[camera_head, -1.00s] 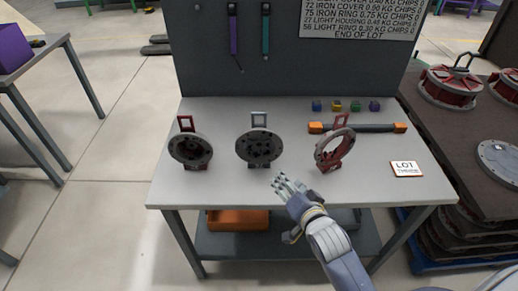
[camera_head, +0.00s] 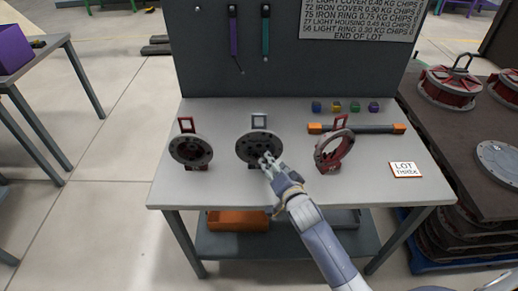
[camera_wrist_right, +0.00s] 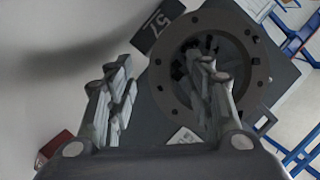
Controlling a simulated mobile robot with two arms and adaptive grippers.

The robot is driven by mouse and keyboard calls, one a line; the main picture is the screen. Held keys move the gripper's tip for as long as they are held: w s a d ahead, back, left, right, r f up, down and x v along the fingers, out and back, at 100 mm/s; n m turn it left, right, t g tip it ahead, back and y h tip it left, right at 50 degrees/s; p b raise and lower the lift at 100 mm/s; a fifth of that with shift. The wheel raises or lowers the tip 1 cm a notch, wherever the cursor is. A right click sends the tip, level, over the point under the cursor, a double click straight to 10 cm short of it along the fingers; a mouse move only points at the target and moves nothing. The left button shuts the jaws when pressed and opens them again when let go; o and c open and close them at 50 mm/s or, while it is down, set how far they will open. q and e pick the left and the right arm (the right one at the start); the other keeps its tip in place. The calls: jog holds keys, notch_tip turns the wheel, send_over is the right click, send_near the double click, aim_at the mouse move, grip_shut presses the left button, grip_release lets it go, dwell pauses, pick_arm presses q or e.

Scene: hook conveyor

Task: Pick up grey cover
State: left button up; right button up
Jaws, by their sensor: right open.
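The grey cover (camera_head: 252,148) is a dark grey round disc standing upright on a grey stand, in the middle of the table. It also shows in the right wrist view (camera_wrist_right: 260,72), with a dark recessed centre and a tag marked 57 beside it. My right gripper (camera_head: 268,160) is in front of the disc's lower right part. In the right wrist view its two fingers (camera_wrist_right: 163,102) are spread, with nothing held. One finger overlaps the disc, the other is left of it. I cannot tell whether they touch it. My left gripper is out of view.
Behind lie a black and orange bar (camera_head: 365,128) and small coloured blocks. A lot card (camera_head: 406,170) lies at the right.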

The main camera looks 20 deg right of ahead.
jog(key=shift+x, duration=1.1)
jog(key=shift+s, duration=0.1)
grip_shut()
jog(key=shift+r, duration=0.1)
